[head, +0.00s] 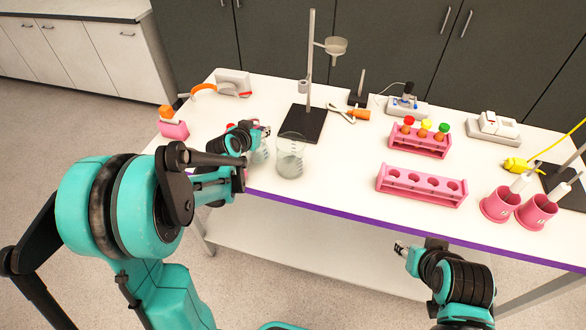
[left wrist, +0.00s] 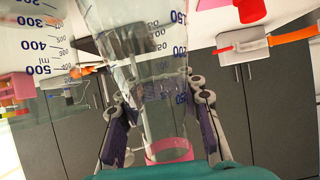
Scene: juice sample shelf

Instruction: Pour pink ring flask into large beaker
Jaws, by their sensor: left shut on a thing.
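My left gripper (head: 258,133) is shut on the clear, graduated pink ring flask (head: 262,154). In the left wrist view, the flask (left wrist: 160,75) stands between the purple finger pads of the gripper (left wrist: 163,120), and its pink ring (left wrist: 170,149) is at the bottom of the picture. The large beaker (head: 291,160) is clear glass and stands on the table just right of the flask. Part of the beaker (left wrist: 30,50) also shows at the left of the wrist view. I cannot tell the liquid level. My right gripper (head: 402,248) is in front of the table, too small to judge.
A stand with a dark base (head: 304,124) is behind the beaker. A pink rack (head: 422,186) with empty holes is to the right, and a rack with coloured caps (head: 420,140) is behind it. Pink cups (head: 500,205) stand far right. The table between beaker and racks is clear.

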